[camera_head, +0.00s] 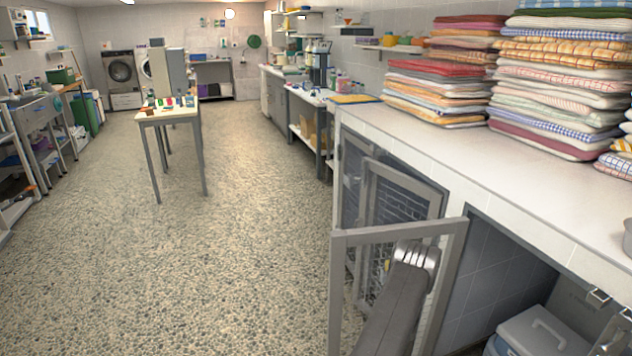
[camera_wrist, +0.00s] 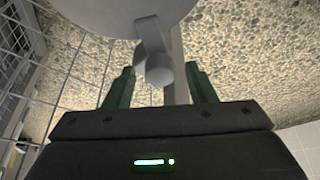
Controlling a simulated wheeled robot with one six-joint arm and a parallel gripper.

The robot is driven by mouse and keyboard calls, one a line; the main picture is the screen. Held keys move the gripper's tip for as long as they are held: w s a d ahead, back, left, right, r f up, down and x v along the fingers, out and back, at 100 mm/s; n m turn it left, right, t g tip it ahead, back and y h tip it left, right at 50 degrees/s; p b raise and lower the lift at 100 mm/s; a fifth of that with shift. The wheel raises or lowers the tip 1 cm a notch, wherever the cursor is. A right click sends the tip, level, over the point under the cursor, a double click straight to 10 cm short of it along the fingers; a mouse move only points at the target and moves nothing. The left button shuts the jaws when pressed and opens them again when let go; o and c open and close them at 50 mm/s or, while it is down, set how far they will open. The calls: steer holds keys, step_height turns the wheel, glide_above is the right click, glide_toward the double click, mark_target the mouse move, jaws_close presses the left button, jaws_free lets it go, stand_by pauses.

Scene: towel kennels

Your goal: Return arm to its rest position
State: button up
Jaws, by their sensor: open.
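My gripper (camera_wrist: 160,70) is open in the wrist view, its two green fingers apart with no object held between them. A grey rounded shape with a knob-like end shows beyond and between the fingertips; I cannot tell whether it is part of my own body. In the head view my arm reaches up from the bottom edge in front of an open kennel door (camera_head: 345,240) with a grey frame. My gripper is not clearly visible there. Wire mesh (camera_wrist: 85,65) runs close along the left of my gripper in the wrist view.
Another mesh kennel door (camera_head: 375,168) stands ajar behind it, under the white counter (camera_head: 470,160). Folded towels (camera_head: 555,75) are stacked on top. A grey lidded box (camera_head: 540,330) sits in the open kennel. The pebbled floor (camera_head: 230,260) is clear up to a narrow table (camera_head: 168,115).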

steer(key=shift+r, duration=0.1)
steer(key=p+v, duration=0.2)
steer(key=v, duration=1.2)
steer(key=b+x, duration=0.2)
steer(key=x, duration=1.2)
steer(key=shift+f, duration=0.2)
steer(key=shift+r+m, duration=0.15)
steer(key=shift+m, duration=0.25)
steer(key=shift+a+m+t+h+b, duration=0.1)
steer(key=shift+m+t+h+b, duration=0.3)
steer(key=shift+m+b, duration=0.55)
steer(key=m+b, duration=0.2)
steer(key=m+h+b, duration=0.1)
steer(key=b, duration=0.2)
steer(key=shift+f+m+t+b, duration=0.3)
steer(key=shift+m+b, duration=0.05)
steer(key=m+b, duration=0.1)
steer(key=b, duration=0.2)
steer(key=shift+m+h, duration=0.3)
steer(key=shift+h, duration=0.1)
steer(key=m+b, duration=0.1)
steer(key=b, duration=0.3)
steer(key=shift+a+m+h+b, duration=0.1)
steer(key=shift+m+h+b, duration=0.2)
steer(key=shift+h+b, duration=0.1)
